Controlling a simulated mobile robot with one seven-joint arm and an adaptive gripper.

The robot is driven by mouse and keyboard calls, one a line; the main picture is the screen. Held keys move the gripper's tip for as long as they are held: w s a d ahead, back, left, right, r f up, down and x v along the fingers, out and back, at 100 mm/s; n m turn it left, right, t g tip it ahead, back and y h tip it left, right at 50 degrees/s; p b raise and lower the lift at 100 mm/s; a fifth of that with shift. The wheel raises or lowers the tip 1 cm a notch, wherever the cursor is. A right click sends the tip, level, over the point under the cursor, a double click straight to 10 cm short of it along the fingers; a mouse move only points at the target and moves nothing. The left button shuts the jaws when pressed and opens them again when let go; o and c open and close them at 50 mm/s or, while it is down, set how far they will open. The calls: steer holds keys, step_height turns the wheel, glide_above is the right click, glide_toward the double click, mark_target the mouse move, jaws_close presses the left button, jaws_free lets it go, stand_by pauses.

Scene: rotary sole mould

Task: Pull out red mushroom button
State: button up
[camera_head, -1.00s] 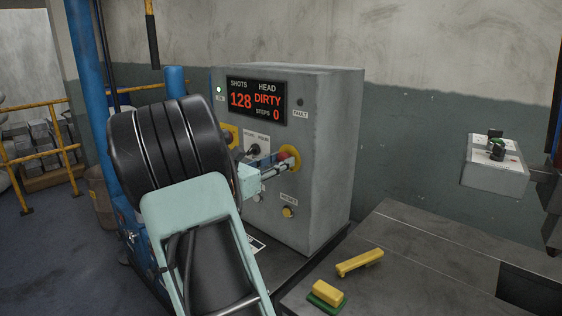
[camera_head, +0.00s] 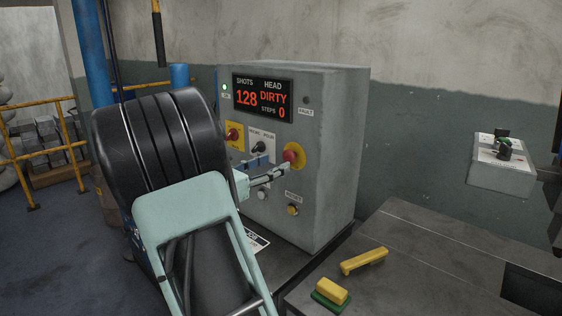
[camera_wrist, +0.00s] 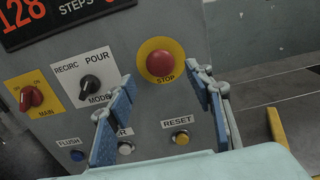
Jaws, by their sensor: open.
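The red mushroom button (camera_head: 290,156) sits on a yellow round plate on the front of the grey control cabinet (camera_head: 336,150). In the wrist view the red button (camera_wrist: 160,63), with STOP below it, lies just beyond and above the blue-padded fingers. My gripper (camera_head: 268,170) is beside and slightly left of the button in the head view. In the wrist view my gripper (camera_wrist: 163,97) is open, its two fingers spread apart with nothing between them. The fingers look apart from the button; the exact distance is hard to tell.
The cabinet also has a red MAIN switch (camera_wrist: 32,97), a black mode knob (camera_wrist: 92,88) and a RESET button (camera_wrist: 181,137). A yellow handled tool (camera_head: 364,261) and a yellow-green block (camera_head: 331,293) lie on the bench (camera_head: 420,270). A switch box (camera_head: 503,165) is at right.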

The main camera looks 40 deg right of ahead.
steer(key=a, duration=0.7)
steer(key=shift+s, duration=0.35)
